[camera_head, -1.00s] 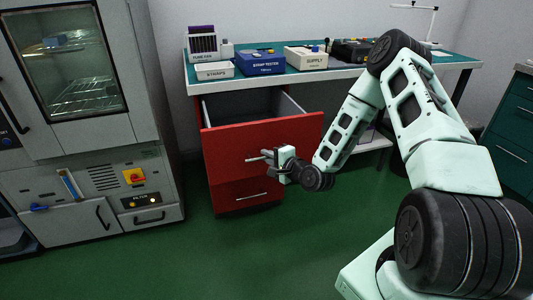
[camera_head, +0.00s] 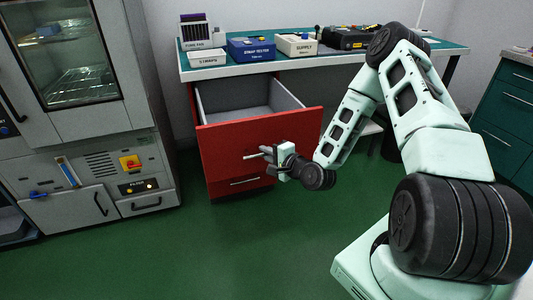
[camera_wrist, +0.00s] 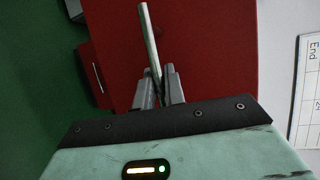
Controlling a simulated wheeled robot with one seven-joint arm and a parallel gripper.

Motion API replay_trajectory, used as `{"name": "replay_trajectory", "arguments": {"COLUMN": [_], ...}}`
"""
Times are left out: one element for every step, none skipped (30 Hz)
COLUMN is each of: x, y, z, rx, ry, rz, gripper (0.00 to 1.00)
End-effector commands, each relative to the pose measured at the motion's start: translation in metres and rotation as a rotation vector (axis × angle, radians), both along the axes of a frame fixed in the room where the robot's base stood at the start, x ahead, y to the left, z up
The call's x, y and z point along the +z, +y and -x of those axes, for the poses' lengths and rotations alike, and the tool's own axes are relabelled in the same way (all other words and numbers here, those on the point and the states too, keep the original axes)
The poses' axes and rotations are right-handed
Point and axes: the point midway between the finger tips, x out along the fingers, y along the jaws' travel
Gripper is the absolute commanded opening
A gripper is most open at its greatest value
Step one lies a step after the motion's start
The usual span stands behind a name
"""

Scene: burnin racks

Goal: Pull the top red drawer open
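The top red drawer (camera_head: 225,145) stands well open from the cabinet under the bench, and its grey, empty-looking inside shows above the front. Its slim metal handle (camera_head: 252,156) sits on the front face. My gripper (camera_head: 268,154) is at this handle. In the wrist view the handle bar (camera_wrist: 149,40) passes between the two fingers of my gripper (camera_wrist: 160,88), which are closed around it. The red drawer front (camera_wrist: 215,45) fills the middle and right of that view.
The lower red drawer (camera_head: 240,184) is below, overhung by the open one. The bench (camera_head: 330,55) carries a blue tester (camera_head: 252,49) and several boxes. A grey oven cabinet (camera_head: 150,145) stands at left. The green floor (camera_head: 215,245) in front is clear.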

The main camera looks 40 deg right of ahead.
Motion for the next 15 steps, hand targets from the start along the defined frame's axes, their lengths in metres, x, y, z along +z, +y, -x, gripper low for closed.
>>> {"name": "replay_trajectory", "arguments": {"x": [0.0,0.0,0.0,0.0,0.0,0.0,0.0,0.0,0.0,0.0,0.0,0.001,0.001,0.002,0.003], "y": [-0.001,-0.001,-0.001,-0.001,-0.001,-0.001,-0.001,-0.001,-0.001,-0.001,-0.001,-0.001,-0.002,-0.002,-0.003], "z": [0.0,0.0,0.0,0.0,0.0,0.0,0.0,0.0,0.0,0.001,0.002,0.005,0.008,0.011,0.017], "rx": [-0.003,-0.002,-0.002,-0.002,-0.002,-0.001,-0.001,-0.001,-0.001,-0.001,-0.001,-0.001,-0.001,-0.001,0.0], "ry": [0.001,0.001,0.0,0.0,0.0,0.0,0.0,0.0,0.0,0.0,0.0,0.001,0.0,0.001,0.002], "rz": [0.001,0.0,0.0,0.0,0.0,0.0,0.0,0.0,0.0,0.0,0.0,0.0,0.0,0.0,0.0], "gripper": [0.2,0.2,0.2,0.2,0.2,0.2,0.2,0.2,0.2,0.2,0.2,0.2,0.2,0.2,0.2]}}
